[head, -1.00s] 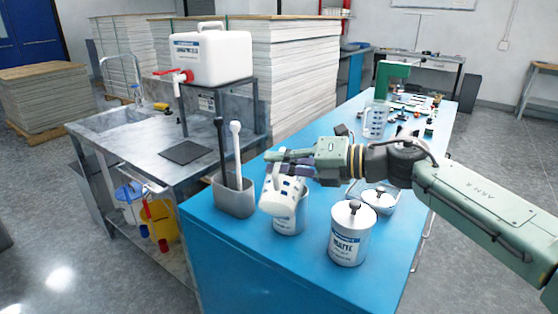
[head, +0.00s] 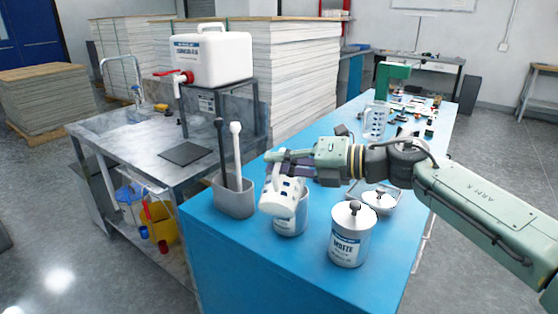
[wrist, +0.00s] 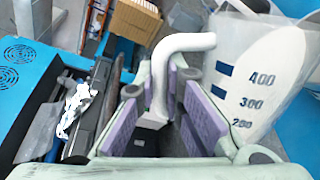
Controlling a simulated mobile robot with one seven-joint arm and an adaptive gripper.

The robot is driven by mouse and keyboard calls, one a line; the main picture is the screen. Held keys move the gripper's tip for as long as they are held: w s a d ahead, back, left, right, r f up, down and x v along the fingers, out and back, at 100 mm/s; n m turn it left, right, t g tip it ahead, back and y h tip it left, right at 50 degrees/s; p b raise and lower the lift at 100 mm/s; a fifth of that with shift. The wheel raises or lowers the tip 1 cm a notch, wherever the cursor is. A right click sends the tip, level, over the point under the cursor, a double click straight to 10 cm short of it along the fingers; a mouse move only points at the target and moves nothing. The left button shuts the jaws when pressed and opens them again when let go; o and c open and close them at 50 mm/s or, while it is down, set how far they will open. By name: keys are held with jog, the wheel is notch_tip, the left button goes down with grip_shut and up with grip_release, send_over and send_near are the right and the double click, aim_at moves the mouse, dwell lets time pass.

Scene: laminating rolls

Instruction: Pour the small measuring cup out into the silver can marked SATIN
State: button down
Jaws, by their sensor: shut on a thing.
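My gripper (head: 288,160) is shut on the handle of the small measuring cup (head: 280,198), a whitish cup with dark marks. In the wrist view, the cup (wrist: 262,70) shows 400, 300 and 200 marks and white contents through its wall. Its bent white handle (wrist: 160,75) lies between the purple finger pads. In the head view the cup is tilted over an open silver can (head: 291,226) and hides much of that can's mouth and label, so I cannot read its name. Any flow from the cup is not visible.
A lidded silver can that seems marked MATTE (head: 349,238) stands to the right. Another knobbed lid (head: 381,198) shows behind it. A grey holder (head: 233,199) with a black and a white handle stands left. A clear jug (head: 375,121) stands farther back on the blue table (head: 215,240).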

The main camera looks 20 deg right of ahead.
aim_at(284, 146)
jog(key=shift+w+d+r+m, duration=0.5)
jog(key=shift+w+r+m, duration=0.2)
jog(key=shift+r, duration=0.1)
jog(key=shift+g, duration=0.3)
dwell(0.8)
jog(key=shift+w+r, duration=0.2)
jog(key=shift+w+d+r+m, duration=0.45)
jog(key=shift+w+m, duration=0.1)
jog(key=shift+m, duration=0.15)
jog(key=shift+w, duration=0.1)
dwell(0.8)
jog(key=shift+w+d+r+m+g+y, duration=0.15)
jog(key=shift+w+d+r+m, duration=0.15)
jog(key=shift+w+m, duration=0.1)
jog(key=shift+w+d+r+m+g+y, duration=0.15)
jog(key=shift+w+d+m, duration=0.15)
jog(key=shift+w+m, duration=0.1)
dwell(0.9)
jog(key=shift+w+d+r+m, duration=0.3)
jog(key=shift+w+d+m, duration=0.3)
jog(key=shift+w+m, duration=0.25)
